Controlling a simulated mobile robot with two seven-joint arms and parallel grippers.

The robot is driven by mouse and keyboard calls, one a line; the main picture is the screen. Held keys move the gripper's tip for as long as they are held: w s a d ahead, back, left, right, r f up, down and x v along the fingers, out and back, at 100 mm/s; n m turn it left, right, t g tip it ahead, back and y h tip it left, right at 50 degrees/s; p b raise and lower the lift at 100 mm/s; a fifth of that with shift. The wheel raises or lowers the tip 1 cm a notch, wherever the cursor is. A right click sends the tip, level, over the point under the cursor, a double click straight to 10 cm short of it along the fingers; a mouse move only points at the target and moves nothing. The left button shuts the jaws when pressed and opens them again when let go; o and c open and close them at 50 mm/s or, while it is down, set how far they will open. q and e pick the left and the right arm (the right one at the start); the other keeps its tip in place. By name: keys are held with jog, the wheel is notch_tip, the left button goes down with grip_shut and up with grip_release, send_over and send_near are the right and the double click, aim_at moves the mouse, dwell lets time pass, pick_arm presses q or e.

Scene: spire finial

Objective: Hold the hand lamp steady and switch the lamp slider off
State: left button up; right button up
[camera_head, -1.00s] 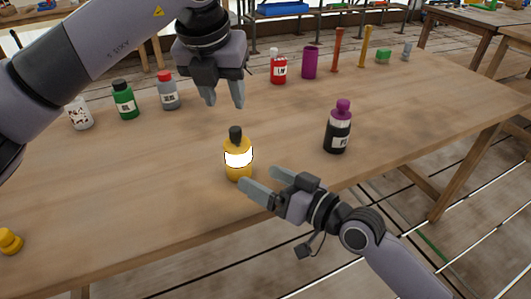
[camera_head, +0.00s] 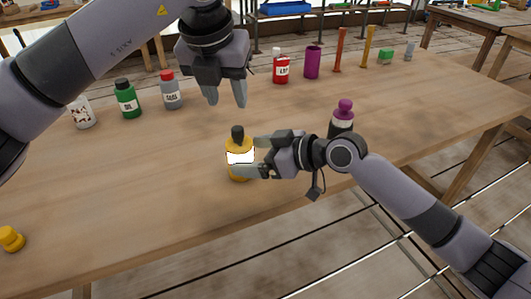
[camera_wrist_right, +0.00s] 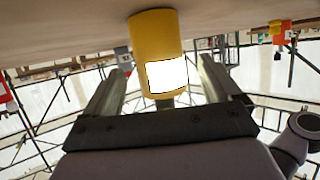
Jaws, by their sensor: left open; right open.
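The hand lamp (camera_head: 240,148) is a yellow cylinder with a bright white panel and a dark top. It stands upright on the table. My right gripper (camera_head: 253,157) is open at the lamp's right side, with its fingers reaching toward the body. In the right wrist view the lamp (camera_wrist_right: 153,32) appears inverted between the two open fingers (camera_wrist_right: 162,75); I cannot tell whether they touch it. My left gripper (camera_head: 226,100) is open and empty, pointing down above and behind the lamp. I cannot make out the lamp slider.
A dark bottle with a purple cap (camera_head: 342,115) is partly hidden behind my right arm. Green (camera_head: 127,103), grey (camera_head: 171,95) and red (camera_head: 281,70) bottles stand farther back. A yellow piece (camera_head: 11,239) lies front left. The table (camera_head: 130,190) left of the lamp is clear.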

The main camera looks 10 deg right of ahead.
jog(key=shift+x, duration=2)
